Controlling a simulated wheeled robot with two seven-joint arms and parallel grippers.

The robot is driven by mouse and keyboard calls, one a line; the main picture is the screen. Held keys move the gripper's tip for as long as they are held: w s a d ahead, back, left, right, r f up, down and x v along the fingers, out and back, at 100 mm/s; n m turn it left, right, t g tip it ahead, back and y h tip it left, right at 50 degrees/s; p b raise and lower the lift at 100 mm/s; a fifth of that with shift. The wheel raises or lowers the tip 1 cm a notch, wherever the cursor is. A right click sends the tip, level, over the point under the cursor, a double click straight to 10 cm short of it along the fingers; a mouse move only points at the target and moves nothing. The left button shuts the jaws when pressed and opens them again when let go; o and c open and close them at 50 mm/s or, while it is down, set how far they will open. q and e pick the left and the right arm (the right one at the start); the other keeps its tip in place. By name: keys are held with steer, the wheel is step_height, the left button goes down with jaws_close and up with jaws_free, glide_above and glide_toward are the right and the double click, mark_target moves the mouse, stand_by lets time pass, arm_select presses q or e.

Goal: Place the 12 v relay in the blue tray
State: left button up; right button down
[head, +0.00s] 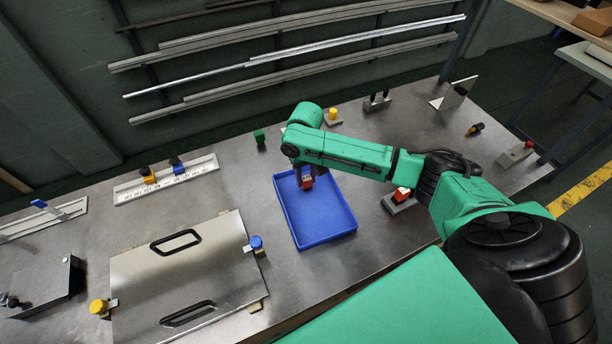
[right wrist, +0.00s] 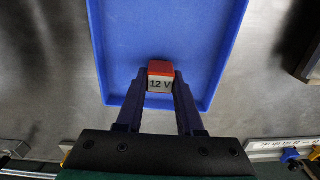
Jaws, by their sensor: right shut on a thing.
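The 12 V relay (right wrist: 160,77) is a small block with a red part and a pale face marked "12 V". My right gripper (right wrist: 160,88) is shut on it, one finger on each side. In the head view the relay (head: 307,182) shows red under my right gripper (head: 303,174), over the far left part of the blue tray (head: 325,218). The blue tray (right wrist: 165,30) also fills the middle of the right wrist view. I cannot tell whether the relay touches the tray floor. The rest of the tray is empty. My left gripper is not in view.
A metal panel with two black handles (head: 185,275) lies left of the tray, with a blue knob (head: 257,243) between. A red-topped block on a grey base (head: 400,200) stands right of the tray. A green block (head: 259,137) and a yellow-topped piece (head: 332,115) stand behind.

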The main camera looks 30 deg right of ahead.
mark_target(306, 177)
steer(key=c, duration=0.5)
jaws_free()
steer(key=shift+c, duration=0.2)
step_height(306, 177, up, 12)
steer(key=b, duration=0.1)
steer(key=shift+r, duration=0.1)
